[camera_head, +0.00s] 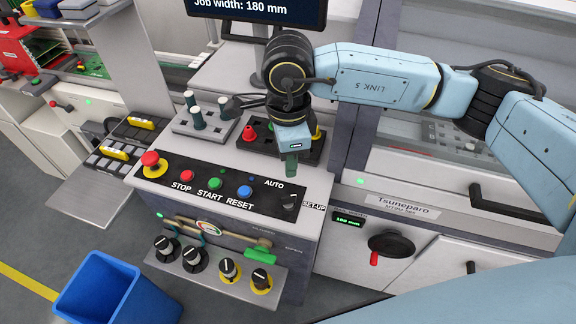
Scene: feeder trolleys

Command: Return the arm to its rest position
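My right arm (375,75) reaches in from the right, over the control console. Its gripper (291,168) points down above the console's panel, behind the black AUTO/SET-UP selector knob (290,202). The fingers look narrow and green and show as one piece, so I cannot tell whether they are open or shut. I see nothing held in them. The gripper seems apart from the knob. My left gripper is not in view.
The panel has a red mushroom button (151,160) and STOP, START and RESET buttons. A dark tray (262,146) with coloured pieces and a grey peg tray (183,127) stand behind. A monitor (258,10) is above. A blue bin (112,290) stands on the floor.

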